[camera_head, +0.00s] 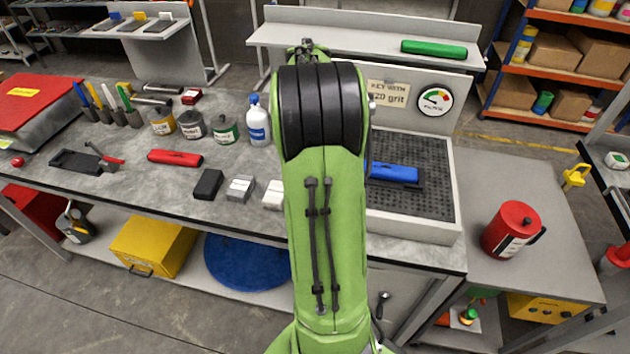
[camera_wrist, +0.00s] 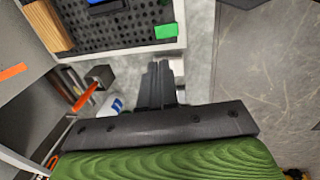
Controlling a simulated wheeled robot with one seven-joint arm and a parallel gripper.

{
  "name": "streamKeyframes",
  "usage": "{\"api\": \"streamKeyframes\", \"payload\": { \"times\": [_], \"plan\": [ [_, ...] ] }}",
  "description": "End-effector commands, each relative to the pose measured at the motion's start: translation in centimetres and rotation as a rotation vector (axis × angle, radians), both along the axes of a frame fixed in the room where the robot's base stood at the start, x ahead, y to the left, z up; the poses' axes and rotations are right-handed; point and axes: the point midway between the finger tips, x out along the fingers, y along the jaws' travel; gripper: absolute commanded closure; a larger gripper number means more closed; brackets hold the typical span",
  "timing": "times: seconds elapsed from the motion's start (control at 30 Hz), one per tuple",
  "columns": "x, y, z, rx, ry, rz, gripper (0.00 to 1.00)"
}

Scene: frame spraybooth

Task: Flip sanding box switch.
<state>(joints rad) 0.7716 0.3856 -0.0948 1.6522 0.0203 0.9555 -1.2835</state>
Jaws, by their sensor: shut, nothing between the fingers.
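The sanding box is a pale-rimmed tray (camera_head: 448,172) with a black perforated bed and a back panel (camera_head: 394,115) bearing a grit label and a round gauge. Its rim also shows in the wrist view (camera_wrist: 150,50). An orange lever (camera_wrist: 86,98) on a dark grey block stands left of my fingers there; it looks like a switch, but I cannot tell its position. My gripper (camera_wrist: 160,83) is shut and empty, apart from the lever. My green arm hides the gripper and the box's left side in the head view.
A blue block (camera_head: 393,172) lies on the perforated bed. Tins and small blocks crowd the bench left. A red canister (camera_head: 511,228) stands right.

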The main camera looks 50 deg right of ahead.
Motion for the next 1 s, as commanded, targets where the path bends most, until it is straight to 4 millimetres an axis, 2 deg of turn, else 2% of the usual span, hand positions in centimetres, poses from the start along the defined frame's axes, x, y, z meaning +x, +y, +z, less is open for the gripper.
{"api": "streamKeyframes", "payload": {
  "times": [0.17,0.5,0.7,0.83,1.0],
  "plan": [
    [0.1,-0.3,-2.1,0.003,0.003,-0.002,1.00],
    [0.5,-1.3,-9.5,0.004,0.003,-0.003,1.00],
    [0.7,-1.8,-12.8,0.003,0.001,-0.002,1.00],
    [0.8,-2.0,-13.8,0.001,0.000,-0.002,1.00],
    [0.9,-2.0,-13.9,-0.001,-0.001,-0.002,1.00]
  ]
}}
